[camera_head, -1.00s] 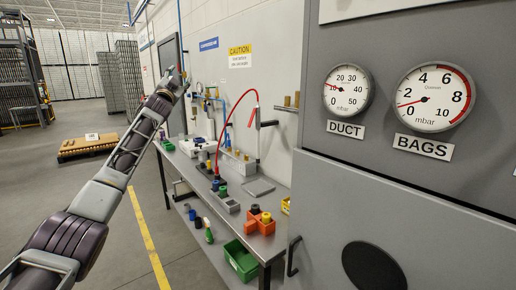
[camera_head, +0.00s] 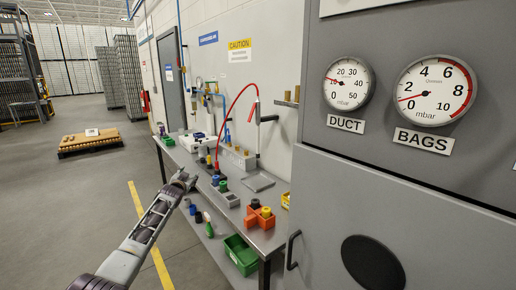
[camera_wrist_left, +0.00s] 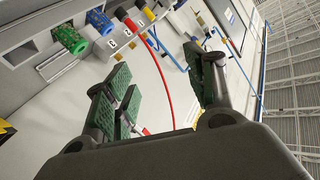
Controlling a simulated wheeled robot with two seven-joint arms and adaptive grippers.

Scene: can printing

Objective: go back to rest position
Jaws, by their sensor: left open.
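My left gripper (camera_head: 184,180) shows in the head view at the end of my left arm, low at the left front edge of the workbench (camera_head: 190,158). Its jaws are small there. In the left wrist view the gripper (camera_wrist_left: 160,80) has its green-padded fingers spread apart with nothing between them. My right gripper is in neither view.
A red hose (camera_head: 232,108) arches over the bench. An orange holder (camera_head: 259,217) stands near its right end and a green bin (camera_head: 240,254) below. A grey cabinet (camera_head: 400,200) with gauges fills the right. A loaded pallet (camera_head: 90,142) lies on the open floor at left.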

